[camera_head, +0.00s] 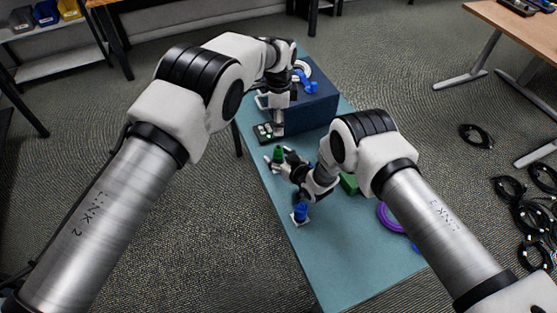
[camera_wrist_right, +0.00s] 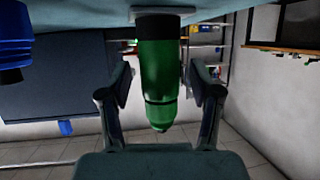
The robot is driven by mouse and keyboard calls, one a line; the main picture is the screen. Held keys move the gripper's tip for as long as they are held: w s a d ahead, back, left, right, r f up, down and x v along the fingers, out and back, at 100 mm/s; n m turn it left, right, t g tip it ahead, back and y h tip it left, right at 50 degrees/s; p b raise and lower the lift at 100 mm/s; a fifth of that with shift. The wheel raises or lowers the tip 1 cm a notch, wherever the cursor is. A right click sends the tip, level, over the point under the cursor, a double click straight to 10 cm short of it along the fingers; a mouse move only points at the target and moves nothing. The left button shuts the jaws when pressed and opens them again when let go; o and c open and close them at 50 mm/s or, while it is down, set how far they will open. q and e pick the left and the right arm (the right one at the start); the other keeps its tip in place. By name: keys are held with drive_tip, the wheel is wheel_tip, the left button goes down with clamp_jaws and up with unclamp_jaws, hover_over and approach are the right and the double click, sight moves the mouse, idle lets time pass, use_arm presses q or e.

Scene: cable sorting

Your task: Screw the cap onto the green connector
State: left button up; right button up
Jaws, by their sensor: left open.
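The green connector (camera_head: 278,153) stands on the teal table. In the right wrist view, which looks upside down, the green connector (camera_wrist_right: 159,75) hangs from a pale base at the top. A dark ring crosses it near its rounded tip; I cannot tell whether the part past the ring is a cap. My right gripper (camera_head: 275,162) is open, and its fingers (camera_wrist_right: 160,95) stand either side of the connector with gaps. My left gripper (camera_head: 270,122) is open above a small black tray (camera_head: 261,138) holding small pale and green pieces. I cannot make out a separate cap.
A blue connector (camera_head: 301,211) stands on a white base nearer me. A dark blue box (camera_head: 318,108) behind bears blue and white cables. A green block (camera_head: 349,183) and a purple cable coil (camera_head: 391,219) lie right of my right gripper. The table's front left is clear.

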drive_tip(key=v, duration=1.2)
drive_tip(key=shift+f, duration=0.1)
